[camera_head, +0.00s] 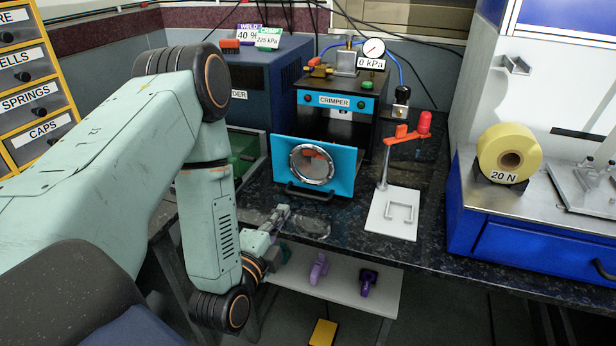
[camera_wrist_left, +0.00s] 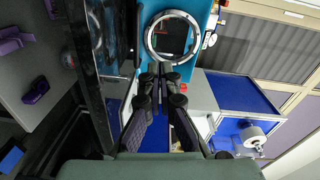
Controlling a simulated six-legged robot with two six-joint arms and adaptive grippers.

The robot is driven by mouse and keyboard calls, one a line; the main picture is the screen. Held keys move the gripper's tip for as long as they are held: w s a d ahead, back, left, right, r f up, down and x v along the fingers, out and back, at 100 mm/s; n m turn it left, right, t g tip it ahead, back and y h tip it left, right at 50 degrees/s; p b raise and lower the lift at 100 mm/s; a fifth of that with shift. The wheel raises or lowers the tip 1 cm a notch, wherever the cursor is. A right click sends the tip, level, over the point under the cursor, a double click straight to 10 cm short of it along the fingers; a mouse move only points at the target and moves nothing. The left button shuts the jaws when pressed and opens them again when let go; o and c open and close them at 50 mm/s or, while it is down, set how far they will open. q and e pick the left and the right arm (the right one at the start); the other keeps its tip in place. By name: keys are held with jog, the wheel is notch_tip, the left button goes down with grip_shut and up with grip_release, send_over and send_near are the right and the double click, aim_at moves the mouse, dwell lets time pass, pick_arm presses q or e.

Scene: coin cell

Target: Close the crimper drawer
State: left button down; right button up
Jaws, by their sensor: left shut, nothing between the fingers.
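The crimper (camera_head: 340,101) is a black machine with a cyan label band, standing at the back of the dark bench. Its drawer has a cyan front panel (camera_head: 343,160) with a round metal-rimmed window and a black handle (camera_head: 308,193) along the bottom. The panel stands forward of the crimper body, so the drawer is out. My left gripper (camera_head: 284,211) is shut and empty, low in front of the drawer's lower left corner. In the left wrist view its fingertips (camera_wrist_left: 166,69) overlap the edge of the ring on the cyan panel (camera_wrist_left: 204,12). Whether they touch it I cannot tell.
The blue welder box (camera_head: 262,85) stands left of the crimper. A stand with a red-orange lever (camera_head: 408,135) on a white base (camera_head: 393,218) is close on the right. A yellow roll (camera_head: 492,150) sits farther right. A lower shelf (camera_head: 343,300) holds purple tools.

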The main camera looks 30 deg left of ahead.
pick_arm(q)
jog(key=m, duration=0.1)
jog(key=b, duration=0.1)
send_near(306, 168)
jog(key=x, duration=0.7)
pick_arm(e)
jog(key=shift+a+f, duration=0.25)
jog(key=shift+f, duration=0.25)
pick_arm(q)
jog(key=shift+m, duration=0.3)
